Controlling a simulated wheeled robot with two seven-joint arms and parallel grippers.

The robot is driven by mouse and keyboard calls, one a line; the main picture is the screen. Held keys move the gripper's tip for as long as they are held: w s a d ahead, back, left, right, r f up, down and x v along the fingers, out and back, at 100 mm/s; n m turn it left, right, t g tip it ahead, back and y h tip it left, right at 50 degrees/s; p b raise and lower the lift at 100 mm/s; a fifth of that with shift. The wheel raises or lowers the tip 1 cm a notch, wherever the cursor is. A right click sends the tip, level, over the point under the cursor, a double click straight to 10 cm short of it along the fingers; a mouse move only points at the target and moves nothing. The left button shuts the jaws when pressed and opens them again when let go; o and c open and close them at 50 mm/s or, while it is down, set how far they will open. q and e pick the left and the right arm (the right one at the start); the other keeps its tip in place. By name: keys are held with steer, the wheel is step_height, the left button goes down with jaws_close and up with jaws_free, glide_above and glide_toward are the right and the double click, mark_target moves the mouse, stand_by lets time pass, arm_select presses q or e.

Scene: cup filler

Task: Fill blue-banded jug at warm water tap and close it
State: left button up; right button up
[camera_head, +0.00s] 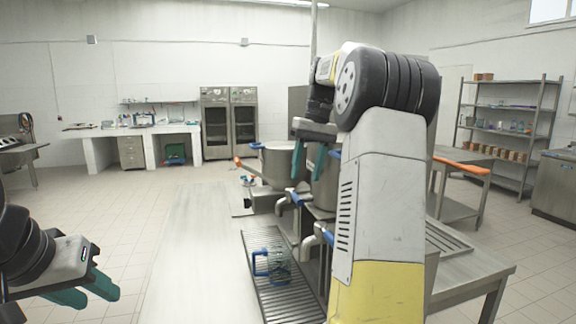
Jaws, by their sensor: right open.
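A small clear jug with blue parts (271,263) stands on the slotted drip grate (285,305). Its water level cannot be made out. Metal taps with blue levers (297,198) stick out from steel tanks above the grate; a nearer one (325,233) is partly hidden by my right arm. I cannot tell which is the warm water tap. My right gripper (309,162) is open and empty, pointing down in front of the tanks, above and beyond the jug. My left gripper (88,292) is open and empty at the lower left, well away from the jug.
The steel counter (190,255) left of the grate is bare. A steel tank (276,164) and an orange-ended lever (246,165) stand further back. A side table with an orange bar (462,165) and a shelf rack (510,130) are to the right.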

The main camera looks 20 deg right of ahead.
mark_target(301, 199)
steer(key=f, duration=0.3)
steer(key=a+f, duration=0.1)
steer(key=f, duration=0.2)
steer(key=shift+a+f, duration=0.15)
steer(key=shift+f, duration=0.2)
steer(key=shift+c, duration=0.2)
jaws_close()
